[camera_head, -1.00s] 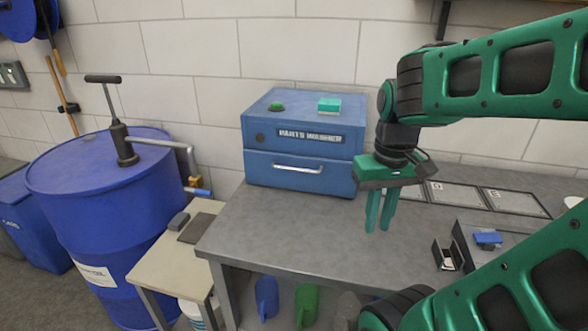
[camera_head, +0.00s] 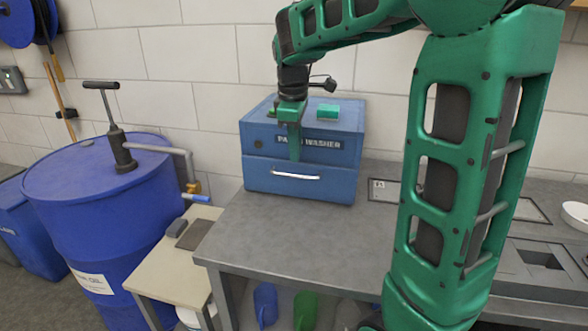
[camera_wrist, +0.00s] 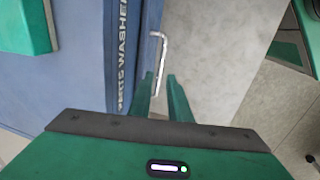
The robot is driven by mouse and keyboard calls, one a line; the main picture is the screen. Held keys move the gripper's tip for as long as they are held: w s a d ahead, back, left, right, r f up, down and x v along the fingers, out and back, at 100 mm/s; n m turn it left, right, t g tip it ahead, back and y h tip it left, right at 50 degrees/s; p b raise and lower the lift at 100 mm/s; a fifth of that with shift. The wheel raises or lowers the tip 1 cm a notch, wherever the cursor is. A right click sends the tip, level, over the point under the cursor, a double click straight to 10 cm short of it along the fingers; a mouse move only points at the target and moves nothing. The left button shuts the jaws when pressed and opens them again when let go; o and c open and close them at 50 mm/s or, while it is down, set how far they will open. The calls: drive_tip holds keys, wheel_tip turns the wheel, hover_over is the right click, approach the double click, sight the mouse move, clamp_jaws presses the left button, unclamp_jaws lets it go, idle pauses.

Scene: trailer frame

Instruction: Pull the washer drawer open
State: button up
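The blue parts washer (camera_head: 257,130) stands on the grey bench against the wall. Its drawer (camera_head: 262,180) is the lower front and looks shut. The pale bar handle (camera_head: 296,175) runs across the drawer front; it also shows in the wrist view (camera_wrist: 163,50). My gripper (camera_head: 294,158) points down in front of the washer's upper front, with the fingertips just above the handle. In the wrist view, my gripper (camera_wrist: 161,82) has its two fingers apart, and the handle's end lies at the gap between them. I cannot tell whether they touch it.
A green block (camera_head: 328,111) lies on the washer's top. My own arm hides part of the bench (camera_head: 270,235) on the right. A blue drum (camera_head: 95,170) with a hand pump and a small side table (camera_head: 165,265) stand at left. The bench before the drawer is clear.

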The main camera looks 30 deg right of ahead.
sight(296, 176)
drive_tip(key=f, duration=0.6)
drive_tip(key=shift+w+d+f, duration=0.4)
drive_tip(key=shift+c, duration=0.3)
clamp_jaws()
